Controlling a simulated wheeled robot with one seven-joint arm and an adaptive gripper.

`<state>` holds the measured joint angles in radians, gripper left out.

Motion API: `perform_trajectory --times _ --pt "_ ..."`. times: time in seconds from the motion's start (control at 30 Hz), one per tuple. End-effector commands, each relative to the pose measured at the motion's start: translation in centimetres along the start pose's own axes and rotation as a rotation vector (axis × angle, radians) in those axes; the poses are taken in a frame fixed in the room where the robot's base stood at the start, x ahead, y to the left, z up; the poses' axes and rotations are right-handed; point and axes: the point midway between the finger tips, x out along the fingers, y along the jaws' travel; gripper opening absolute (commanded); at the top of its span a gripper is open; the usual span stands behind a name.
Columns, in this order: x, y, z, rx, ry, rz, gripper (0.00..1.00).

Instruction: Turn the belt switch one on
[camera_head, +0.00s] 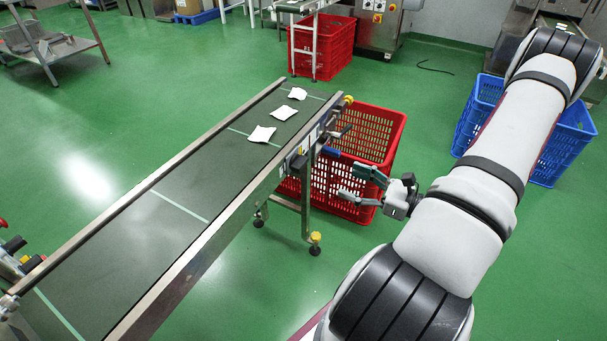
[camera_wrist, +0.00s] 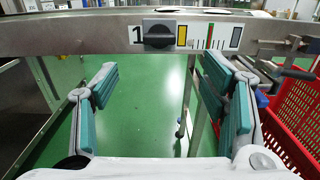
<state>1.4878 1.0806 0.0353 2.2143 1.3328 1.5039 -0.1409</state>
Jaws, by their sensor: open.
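The belt switch one, a black rotary knob (camera_wrist: 159,33), sits on the side rail of the conveyor, beside a white label with the number 1 and coloured bars. In the wrist view it lies ahead of my gripper (camera_wrist: 160,95), a little above the space between the fingers. My gripper is open and empty, with teal pads on both fingers, and is apart from the knob. In the head view my gripper (camera_head: 358,184) is to the right of the conveyor's side. The conveyor belt (camera_head: 150,225) is dark with pale cross lines.
Several white teabag packets (camera_head: 262,134) lie on the belt's far end. A red crate (camera_head: 375,130) stands on the floor beside the conveyor, close behind my gripper. A blue crate (camera_head: 560,150) stands at the right behind my arm. Green floor is clear in front of the crates.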

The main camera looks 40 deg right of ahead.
Motion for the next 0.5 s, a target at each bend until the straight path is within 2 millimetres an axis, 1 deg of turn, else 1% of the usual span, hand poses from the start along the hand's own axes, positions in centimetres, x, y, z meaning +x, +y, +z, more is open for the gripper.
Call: perform_trajectory --times 0.17,0.5 --pt "1.9 0.1 0.0 0.0 -0.003 0.004 0.67" --pt "8.5 0.2 -0.1 0.0 -0.002 0.007 0.67"
